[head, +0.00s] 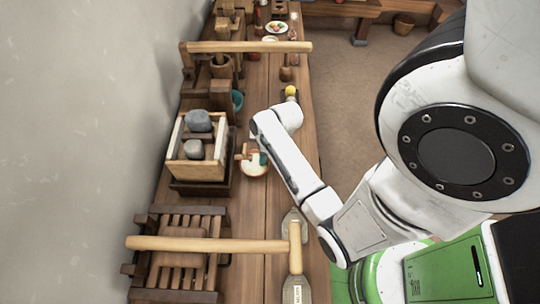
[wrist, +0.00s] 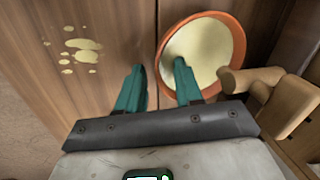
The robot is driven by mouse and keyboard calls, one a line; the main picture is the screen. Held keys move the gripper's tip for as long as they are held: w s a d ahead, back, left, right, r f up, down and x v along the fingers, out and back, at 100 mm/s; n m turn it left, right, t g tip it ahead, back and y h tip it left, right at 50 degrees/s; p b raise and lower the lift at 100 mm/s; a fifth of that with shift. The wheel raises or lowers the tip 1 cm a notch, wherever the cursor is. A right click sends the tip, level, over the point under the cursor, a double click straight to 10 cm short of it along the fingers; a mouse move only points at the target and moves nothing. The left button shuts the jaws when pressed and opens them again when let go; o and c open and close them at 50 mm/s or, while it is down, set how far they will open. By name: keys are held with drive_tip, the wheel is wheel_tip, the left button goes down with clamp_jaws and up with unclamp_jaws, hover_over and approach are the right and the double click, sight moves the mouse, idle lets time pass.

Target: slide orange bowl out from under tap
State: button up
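The orange bowl (wrist: 238,42), filled with something cream-coloured, sits on the wooden bench. In the head view the bowl (head: 254,171) is partly hidden by my arm. The wooden tap (wrist: 252,80) reaches over the bowl's lower right edge in the wrist view; it also shows in the head view (head: 243,153). My gripper (wrist: 158,67) has two teal fingers apart with nothing clamped between them. In the wrist view the bowl's left rim lies between the fingers, with the right finger over the bowl's inside and the left finger outside. Whether they touch the bowl, I cannot tell.
Cream spills (wrist: 80,48) spot the bench left of the bowl in the wrist view. A wooden box (head: 189,174) with grey stones stands left of the bowl. A yellow ball (head: 291,90) is farther back.

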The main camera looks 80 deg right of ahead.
clamp_jaws()
drive_tip(key=shift+s, duration=0.2)
idle(0.5)
